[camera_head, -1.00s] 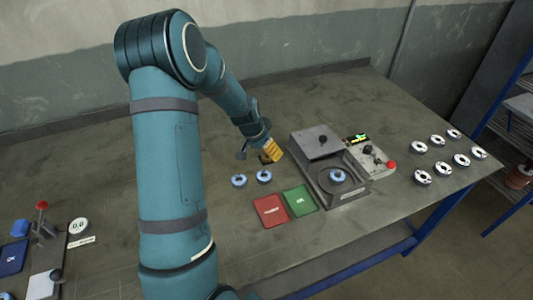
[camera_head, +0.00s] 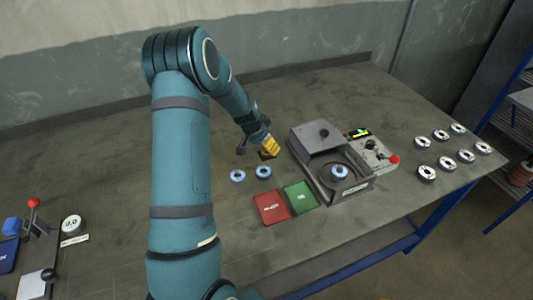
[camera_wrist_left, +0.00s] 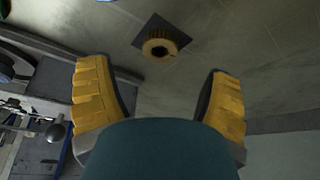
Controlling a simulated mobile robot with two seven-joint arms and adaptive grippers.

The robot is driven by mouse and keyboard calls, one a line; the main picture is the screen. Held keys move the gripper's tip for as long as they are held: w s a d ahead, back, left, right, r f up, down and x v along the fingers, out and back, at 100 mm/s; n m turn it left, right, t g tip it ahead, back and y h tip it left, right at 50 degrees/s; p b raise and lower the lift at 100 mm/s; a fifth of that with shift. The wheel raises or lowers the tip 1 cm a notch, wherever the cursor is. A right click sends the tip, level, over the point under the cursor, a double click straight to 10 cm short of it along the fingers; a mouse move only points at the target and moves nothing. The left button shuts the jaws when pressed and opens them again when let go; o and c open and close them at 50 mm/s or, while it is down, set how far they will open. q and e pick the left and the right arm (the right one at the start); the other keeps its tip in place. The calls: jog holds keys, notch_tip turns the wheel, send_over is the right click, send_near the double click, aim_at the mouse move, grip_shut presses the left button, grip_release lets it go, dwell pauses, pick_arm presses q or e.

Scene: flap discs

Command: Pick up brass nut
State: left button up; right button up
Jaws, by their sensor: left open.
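The brass nut (camera_wrist_left: 162,48) is a short ring with a dark hole and a ridged rim. It sits on a dark square pad (camera_wrist_left: 149,27) near the top of the left wrist view. My left gripper (camera_wrist_left: 162,92) has its yellow ridged fingers wide apart with nothing between them. The nut appears beyond the fingertips, roughly centred between them and apart from both. In the head view my left gripper (camera_head: 271,146) is over the pad (camera_head: 266,155), and I cannot make out the nut there. My right gripper is not in view.
Two blue-ringed discs (camera_head: 238,176) (camera_head: 263,172) lie in front of the pad. A red tray (camera_head: 271,208) and a green tray (camera_head: 300,197) lie nearer the front edge. A grey machine (camera_head: 325,142) stands close on the right. Several white discs (camera_head: 426,173) lie far right.

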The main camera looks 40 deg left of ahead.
aim_at(266, 150)
pick_arm(q)
jog(key=x, duration=0.4)
jog(key=shift+f, duration=0.35)
grip_shut()
